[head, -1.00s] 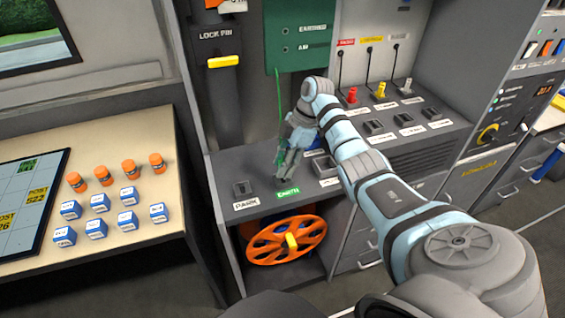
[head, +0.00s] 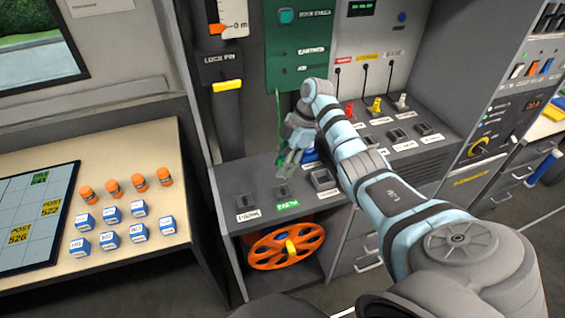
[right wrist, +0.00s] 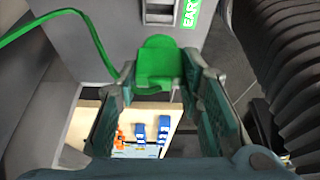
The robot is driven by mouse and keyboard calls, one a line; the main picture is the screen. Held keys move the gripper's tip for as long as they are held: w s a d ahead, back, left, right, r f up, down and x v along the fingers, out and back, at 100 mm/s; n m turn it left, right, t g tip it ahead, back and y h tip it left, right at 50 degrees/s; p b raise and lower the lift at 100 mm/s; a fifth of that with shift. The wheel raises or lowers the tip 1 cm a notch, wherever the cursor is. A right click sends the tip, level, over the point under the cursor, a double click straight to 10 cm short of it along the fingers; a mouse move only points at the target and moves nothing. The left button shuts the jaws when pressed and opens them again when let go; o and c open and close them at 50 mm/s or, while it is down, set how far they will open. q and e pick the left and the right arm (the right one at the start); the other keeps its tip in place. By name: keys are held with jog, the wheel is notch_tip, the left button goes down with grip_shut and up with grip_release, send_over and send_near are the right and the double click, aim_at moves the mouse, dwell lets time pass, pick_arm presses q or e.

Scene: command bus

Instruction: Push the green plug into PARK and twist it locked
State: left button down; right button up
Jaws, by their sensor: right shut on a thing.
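The green plug (right wrist: 158,60) shows in the right wrist view between the two fingers of my right gripper (head: 286,168). The gripper is shut on it, above the grey console top. In the head view the plug is hardly to be made out. Its green cable (right wrist: 45,25) runs off to the upper left in the wrist view. The PARK socket (head: 246,199) is at the left end of the console and looks empty. The EARTH socket (head: 282,191), with its green label, is just right of it, below the gripper and apart from the plug. My left gripper is out of view.
More sockets (head: 322,178) line the console to the right. Red, yellow and white plugs (head: 375,106) stand behind them. An orange reel (head: 286,245) sits underneath. A desk (head: 175,190) with small blocks is at left.

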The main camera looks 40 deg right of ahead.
jog(key=shift+a+r, duration=0.1)
jog(key=shift+a, duration=0.05)
jog(key=w+a+p, duration=0.3)
jog(key=a+p, duration=0.2)
jog(key=a, duration=0.6)
jog(key=shift+m, duration=0.4)
jog(key=f+b, duration=0.1)
jog(key=f, duration=0.1)
jog(key=f+b, duration=0.1)
jog(key=b, duration=0.1)
jog(key=w+f+b, duration=0.1)
jog(key=f+b, duration=0.1)
jog(key=shift+f, duration=0.35)
jog(key=shift+f+b, duration=0.3)
jog(key=shift+f, duration=0.2)
jog(key=shift+p, duration=0.45)
jog(key=shift+f+b, duration=0.7)
jog(key=shift+f, duration=0.1)
